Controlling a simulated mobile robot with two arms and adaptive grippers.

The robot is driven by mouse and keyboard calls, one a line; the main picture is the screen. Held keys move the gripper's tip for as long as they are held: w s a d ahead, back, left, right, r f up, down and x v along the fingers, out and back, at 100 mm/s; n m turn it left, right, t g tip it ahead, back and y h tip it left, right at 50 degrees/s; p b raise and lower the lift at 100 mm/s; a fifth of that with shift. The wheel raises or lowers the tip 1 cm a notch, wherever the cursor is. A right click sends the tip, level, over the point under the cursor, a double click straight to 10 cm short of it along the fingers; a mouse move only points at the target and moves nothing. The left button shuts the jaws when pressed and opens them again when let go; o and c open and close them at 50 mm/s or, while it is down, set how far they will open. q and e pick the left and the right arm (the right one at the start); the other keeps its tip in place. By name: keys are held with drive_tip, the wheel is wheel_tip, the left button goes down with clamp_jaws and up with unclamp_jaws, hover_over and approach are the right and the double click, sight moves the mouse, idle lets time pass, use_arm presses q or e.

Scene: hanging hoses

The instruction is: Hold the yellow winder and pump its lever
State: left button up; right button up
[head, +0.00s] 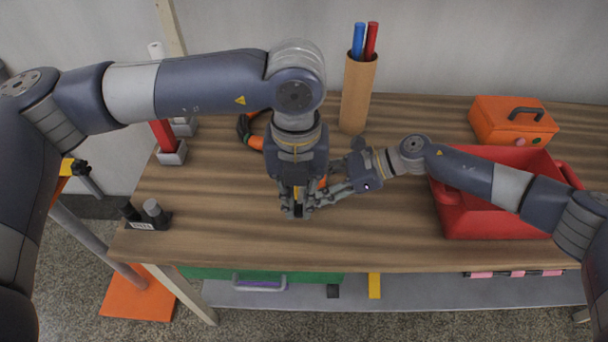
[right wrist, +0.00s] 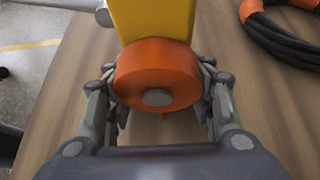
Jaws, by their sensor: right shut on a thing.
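The yellow winder (right wrist: 152,20) shows at the top of the right wrist view, with a round orange part (right wrist: 157,75) at its near end. In the head view it is mostly hidden by my grippers; only slivers of yellow and orange show. My right gripper (head: 312,203) is shut on the orange part, one finger on each side in the right wrist view. My left gripper (head: 298,212) points down over the winder, its fingers around or beside the yellow body. Whether they grip it I cannot tell. The lever cannot be made out separately.
A black-and-orange hose coil (right wrist: 280,35) lies beside the winder. A cardboard tube (head: 358,95) with blue and red rods stands behind. A red bin (head: 480,222) and orange box (head: 510,122) are on the right. A small black holder (head: 148,222) is front left. The front middle tabletop is clear.

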sight(298, 208)
use_arm(q)
drive_tip(key=shift+s+f, duration=0.2)
drive_tip(key=shift+f, duration=1.05)
use_arm(e)
drive_tip(key=shift+s, duration=0.1)
use_arm(q)
drive_tip(key=shift+a, duration=0.1)
drive_tip(key=shift+f, duration=0.8)
drive_tip(key=shift+w+r, duration=0.1)
drive_tip(key=shift+r, duration=2.3)
drive_tip(key=shift+w+r, duration=0.3)
drive_tip(key=shift+r, duration=0.6)
drive_tip(key=shift+w+r, duration=0.3)
drive_tip(key=shift+r, duration=0.55)
